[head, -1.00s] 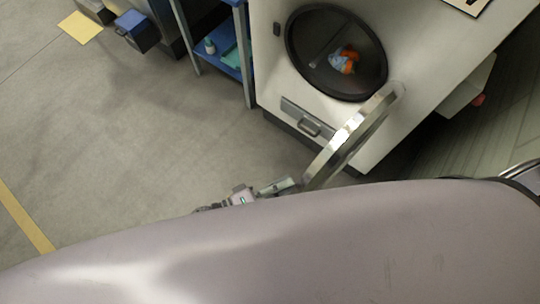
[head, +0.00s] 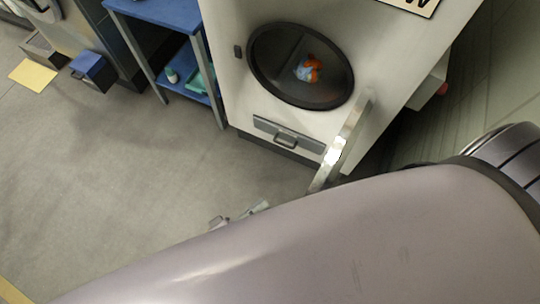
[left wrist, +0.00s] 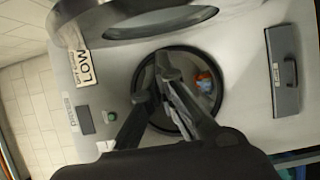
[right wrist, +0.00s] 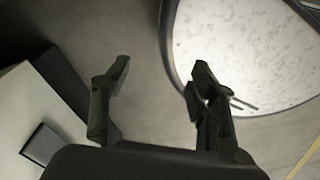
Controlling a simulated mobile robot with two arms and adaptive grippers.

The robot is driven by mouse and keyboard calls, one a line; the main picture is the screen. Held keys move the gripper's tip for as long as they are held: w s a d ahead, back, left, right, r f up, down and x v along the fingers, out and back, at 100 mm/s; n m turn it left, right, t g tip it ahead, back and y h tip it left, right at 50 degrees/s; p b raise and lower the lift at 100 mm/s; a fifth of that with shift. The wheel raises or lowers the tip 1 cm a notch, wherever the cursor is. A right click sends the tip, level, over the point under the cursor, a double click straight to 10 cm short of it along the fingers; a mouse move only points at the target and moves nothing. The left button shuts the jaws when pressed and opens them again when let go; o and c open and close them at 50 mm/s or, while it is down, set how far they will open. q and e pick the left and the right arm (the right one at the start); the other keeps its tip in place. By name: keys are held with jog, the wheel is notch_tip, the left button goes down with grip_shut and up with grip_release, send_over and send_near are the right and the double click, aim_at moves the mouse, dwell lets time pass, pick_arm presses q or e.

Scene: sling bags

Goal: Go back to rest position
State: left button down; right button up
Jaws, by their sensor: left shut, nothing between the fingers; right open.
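My right gripper (right wrist: 162,78) shows in the right wrist view, open and empty. My large grey arm link hides the bottom of the head view.
The machine's round door (head: 340,145) stands open, edge-on. An orange and blue item (head: 308,69) lies inside the drum. A blue shelf (head: 165,14) stands left of the machine. Open floor (head: 110,170) lies at left. A round pale speckled surface (right wrist: 245,50) shows near my right gripper.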

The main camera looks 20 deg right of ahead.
pick_arm(q)
jog(key=s+b+v, duration=0.1)
jog(key=s+v, duration=0.1)
jog(key=v, duration=0.6)
jog(key=w+a+f+t+y, duration=0.45)
jog(key=w+f, duration=0.35)
jog(key=f, duration=0.2)
jog(key=a+f+m+y, duration=0.2)
jog(key=a+f+y, duration=0.6)
jog(key=a+f, duration=0.4)
jog(key=s+a+f+m+g+y, duration=0.1)
jog(key=s+a+f+g+y, duration=0.1)
jog(key=s+f+g, duration=0.2)
jog(key=s+a+f+m+g+y, duration=0.2)
jog(key=s+f, duration=0.8)
jog(key=s, duration=0.8)
jog(key=shift+a+g+y, duration=0.4)
jog(key=shift+g+y, duration=0.05)
jog(key=shift+g, duration=0.6)
pick_arm(e)
jog(key=shift+s+f, duration=0.35)
jog(key=shift+f, duration=0.45)
jog(key=shift+c, duration=0.4)
